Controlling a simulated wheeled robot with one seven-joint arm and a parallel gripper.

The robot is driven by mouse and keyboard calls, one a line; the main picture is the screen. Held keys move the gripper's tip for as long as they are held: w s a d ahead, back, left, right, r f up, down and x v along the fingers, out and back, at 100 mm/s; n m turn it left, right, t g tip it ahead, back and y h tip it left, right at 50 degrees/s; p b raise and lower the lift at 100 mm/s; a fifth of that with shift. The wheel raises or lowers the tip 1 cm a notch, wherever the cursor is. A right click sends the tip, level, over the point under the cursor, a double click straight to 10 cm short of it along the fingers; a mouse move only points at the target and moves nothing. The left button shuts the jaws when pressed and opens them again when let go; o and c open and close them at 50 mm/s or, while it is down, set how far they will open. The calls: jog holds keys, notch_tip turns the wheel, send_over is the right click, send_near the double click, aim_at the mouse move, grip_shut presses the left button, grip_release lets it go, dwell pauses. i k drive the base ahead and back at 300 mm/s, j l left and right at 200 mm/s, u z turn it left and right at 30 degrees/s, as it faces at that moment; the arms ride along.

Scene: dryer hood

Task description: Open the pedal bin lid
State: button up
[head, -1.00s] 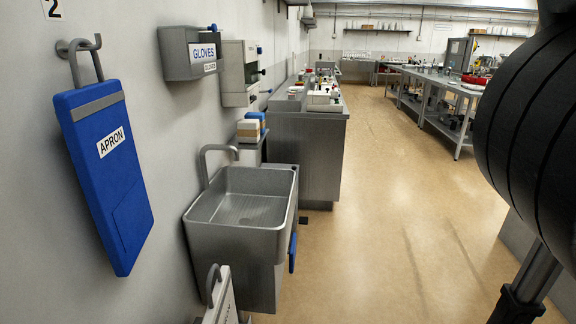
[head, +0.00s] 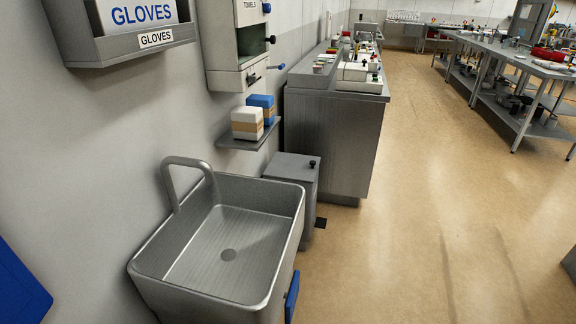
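The pedal bin (head: 300,190) is a grey metal box standing on the floor just beyond the sink, against the left wall. Its flat lid (head: 292,167) is shut, with a small dark knob (head: 312,164) on the right side. A dark pedal (head: 320,223) shows low at its right foot. The sink hides part of the bin's near side. My gripper is not in view.
A grey sink (head: 226,244) with a blue lever (head: 292,297) stands in front of the bin. A shelf with boxes (head: 252,135) and a towel dispenser (head: 238,45) hang above. A steel counter (head: 328,135) stands beyond. The floor to the right (head: 430,210) is clear.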

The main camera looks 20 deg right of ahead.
aim_at(288, 167)
jog(key=z, duration=0.3)
jog(key=i+l, duration=0.45)
jog(key=i, duration=0.2)
jog(key=i+l, duration=0.95)
jog(key=i, duration=0.3)
jog(key=i+l, duration=0.95)
jog(key=i, duration=0.3)
